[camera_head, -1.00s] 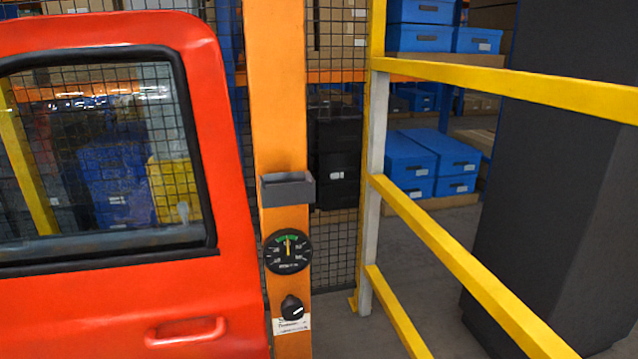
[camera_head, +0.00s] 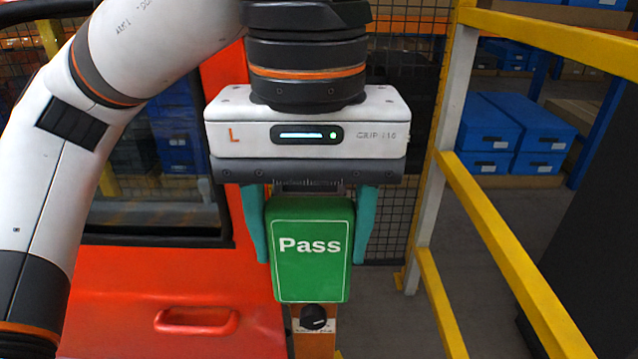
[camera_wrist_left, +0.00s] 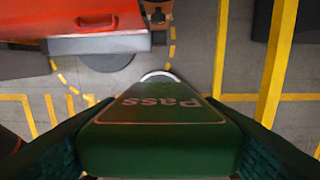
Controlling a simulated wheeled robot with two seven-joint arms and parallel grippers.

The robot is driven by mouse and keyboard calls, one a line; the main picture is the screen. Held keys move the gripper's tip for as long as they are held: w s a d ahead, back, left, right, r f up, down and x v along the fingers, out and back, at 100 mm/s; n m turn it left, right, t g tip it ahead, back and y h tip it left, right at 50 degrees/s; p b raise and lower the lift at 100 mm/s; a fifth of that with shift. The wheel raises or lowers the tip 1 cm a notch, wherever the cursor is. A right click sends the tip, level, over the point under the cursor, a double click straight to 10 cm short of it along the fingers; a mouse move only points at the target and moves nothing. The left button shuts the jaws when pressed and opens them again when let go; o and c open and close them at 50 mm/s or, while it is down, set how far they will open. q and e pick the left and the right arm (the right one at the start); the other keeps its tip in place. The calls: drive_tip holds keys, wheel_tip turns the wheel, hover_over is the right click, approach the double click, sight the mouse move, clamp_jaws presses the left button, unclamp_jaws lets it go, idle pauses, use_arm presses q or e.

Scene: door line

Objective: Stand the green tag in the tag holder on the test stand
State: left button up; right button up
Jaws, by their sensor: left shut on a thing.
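My left gripper (camera_head: 312,228) points down and is shut on the green tag (camera_head: 311,270), a thick green block lettered "Pass". The tag is upright between the teal fingers, in front of the orange post of the test stand (camera_head: 316,346). In the left wrist view the tag (camera_wrist_left: 157,148) fills the lower middle between both fingers. The tag holder is hidden behind my left gripper and the tag in the head view, and I cannot make it out in the wrist view. The gauge is hidden too; the black knob (camera_head: 314,317) shows just below the tag. My right gripper is not in view.
A red car door (camera_head: 150,270) stands directly left of the post. Yellow guard rails (camera_head: 500,240) run along the right. A dark cabinet (camera_head: 595,220) stands at the far right.

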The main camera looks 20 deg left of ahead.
use_arm(q)
drive_tip(key=shift+s+a+r, duration=0.1)
drive_tip(key=shift+s+r, duration=0.3)
drive_tip(key=shift+r, duration=0.25)
drive_tip(key=shift+w+a+r, duration=0.15)
drive_tip(key=shift+r, duration=0.1)
drive_tip(key=w+a+f+p, duration=0.1)
drive_tip(key=w+p, duration=0.1)
drive_tip(key=w, duration=0.3)
drive_tip(key=w+a+f+p, duration=0.1)
drive_tip(key=w+a+p, duration=0.1)
drive_tip(key=w, duration=0.4)
drive_tip(key=w+a+f+p, duration=0.1)
drive_tip(key=w+a+p, duration=0.1)
drive_tip(key=w, duration=0.3)
drive_tip(key=shift+w+p, duration=0.2)
drive_tip(key=shift+p, duration=0.4)
drive_tip(key=shift+f, duration=0.3)
drive_tip(key=shift+d+f, duration=0.1)
